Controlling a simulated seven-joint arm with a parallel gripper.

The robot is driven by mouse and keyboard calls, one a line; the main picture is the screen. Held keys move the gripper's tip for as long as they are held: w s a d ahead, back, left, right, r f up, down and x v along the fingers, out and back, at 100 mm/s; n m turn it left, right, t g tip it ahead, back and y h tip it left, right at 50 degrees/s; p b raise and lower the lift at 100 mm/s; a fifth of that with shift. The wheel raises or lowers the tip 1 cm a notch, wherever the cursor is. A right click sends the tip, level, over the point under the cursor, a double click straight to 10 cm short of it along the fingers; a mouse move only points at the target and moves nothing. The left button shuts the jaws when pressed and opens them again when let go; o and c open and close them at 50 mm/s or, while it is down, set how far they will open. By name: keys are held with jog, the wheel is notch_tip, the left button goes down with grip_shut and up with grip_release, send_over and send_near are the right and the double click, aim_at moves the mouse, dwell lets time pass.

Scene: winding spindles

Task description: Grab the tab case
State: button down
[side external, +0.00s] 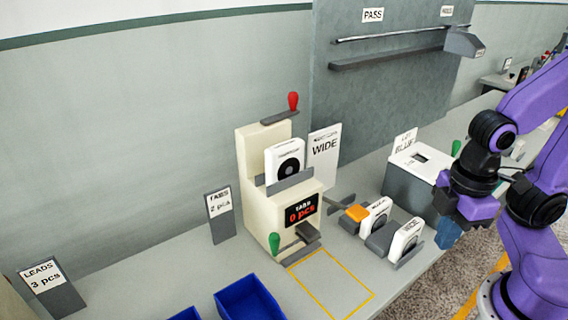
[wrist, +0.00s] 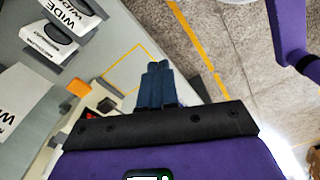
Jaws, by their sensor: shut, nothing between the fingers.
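My gripper (side external: 448,234) is shut and empty, in the air at the right, beyond the bench's front edge. Its blue fingertips (wrist: 158,75) are together in the wrist view. No case is labelled as the tab case. A white case with a black round face (side external: 287,161) sits in the upper holder of the cream machine (side external: 256,190), whose display reads "TABS 0 pcs". Two more white cases stand in grey holders left of my gripper: a rear one (side external: 376,216) and a front one labelled WIDE (side external: 406,239).
A grey box with a white top (side external: 416,165) stands behind my gripper. An orange block (side external: 357,212) is beside the rear case. A yellow outline (side external: 332,284) marks empty bench. A blue bin (side external: 250,300) is at the front. Signs read TABS 2 pcs (side external: 220,213) and LEADS 3 pcs (side external: 50,286).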

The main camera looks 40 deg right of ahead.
jog(key=c, duration=0.7)
grip_release()
